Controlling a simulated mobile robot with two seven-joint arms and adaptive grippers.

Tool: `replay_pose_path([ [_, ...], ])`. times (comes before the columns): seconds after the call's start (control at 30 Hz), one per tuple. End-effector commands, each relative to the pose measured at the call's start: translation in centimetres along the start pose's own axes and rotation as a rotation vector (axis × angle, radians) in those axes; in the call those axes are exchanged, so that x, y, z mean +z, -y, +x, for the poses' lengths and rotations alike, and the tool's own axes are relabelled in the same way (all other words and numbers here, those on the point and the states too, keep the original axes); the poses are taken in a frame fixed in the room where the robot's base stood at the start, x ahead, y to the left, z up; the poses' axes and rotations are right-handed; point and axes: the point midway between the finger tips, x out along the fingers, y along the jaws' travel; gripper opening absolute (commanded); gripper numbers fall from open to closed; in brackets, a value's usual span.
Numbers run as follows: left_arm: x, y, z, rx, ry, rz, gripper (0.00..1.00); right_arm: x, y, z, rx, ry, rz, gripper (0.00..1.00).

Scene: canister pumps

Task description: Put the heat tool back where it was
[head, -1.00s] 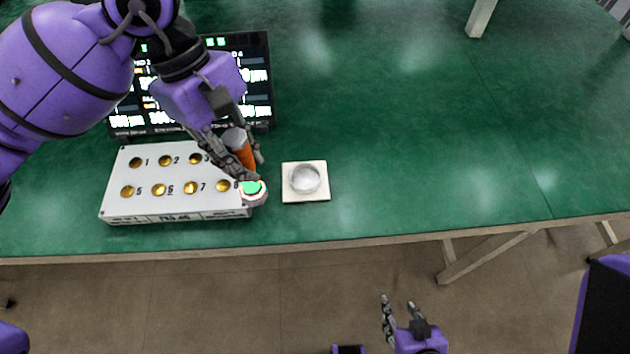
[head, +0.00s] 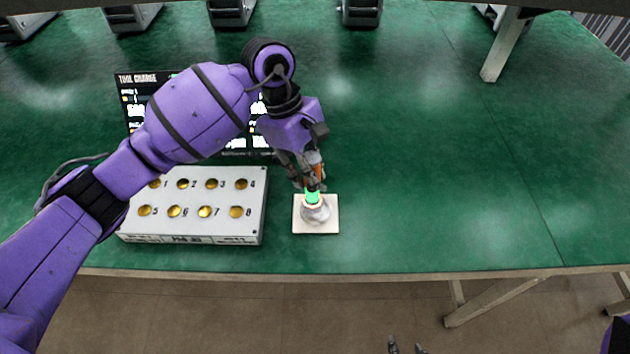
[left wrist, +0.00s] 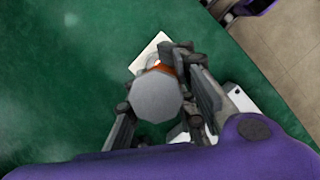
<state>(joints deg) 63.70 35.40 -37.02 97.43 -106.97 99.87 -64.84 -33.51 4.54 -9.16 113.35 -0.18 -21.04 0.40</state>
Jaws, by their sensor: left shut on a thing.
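The heat tool (head: 312,197), with an orange body and a glowing green band, is upright in my left gripper (head: 312,184). Its lower end is over the round grey holder (head: 317,215) on a white square base (head: 329,228). I cannot tell whether it is seated in the holder or just above it. In the left wrist view my left gripper (left wrist: 160,85) is shut around the tool, whose grey octagonal end (left wrist: 156,97) faces the camera. The white base (left wrist: 148,50) shows partly behind it. My right gripper (head: 407,347) is open and empty at the bottom edge, mostly cut off.
A white box (head: 190,226) with several numbered brass sockets stands left of the base. A dark display (head: 133,100) stands behind it, partly hidden by my left arm. Several grey machines (head: 232,10) line the far edge. The green table (head: 440,170) is clear to the right.

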Motion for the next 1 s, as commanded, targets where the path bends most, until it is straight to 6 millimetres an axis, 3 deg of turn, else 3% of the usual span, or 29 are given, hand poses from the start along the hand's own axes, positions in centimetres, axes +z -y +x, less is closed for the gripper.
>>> replay_pose_path([
  [0.23, -0.2, -1.2, 1.3, 0.002, 0.002, 0.001, 0.00, -0.4, 0.1, 0.0, -0.002, -0.007, -0.002, 0.40],
  [0.43, -1.2, -1.1, 3.9, 0.003, 0.001, 0.000, 0.00, -0.7, 0.1, 0.0, -0.003, -0.011, -0.003, 0.40],
  [0.87, -1.5, -1.1, 4.6, 0.003, 0.000, 0.001, 0.00, -0.2, 0.1, 0.2, -0.004, -0.004, -0.003, 0.40],
  [0.9, -1.5, -1.1, 4.5, 0.003, -0.001, 0.000, 0.27, -0.3, 0.1, 0.1, -0.003, -0.006, -0.003, 0.40],
  [1.0, -1.5, -1.1, 4.5, 0.002, -0.001, 0.000, 0.40, -0.4, 0.1, 0.1, -0.003, -0.008, -0.003, 0.40],
])
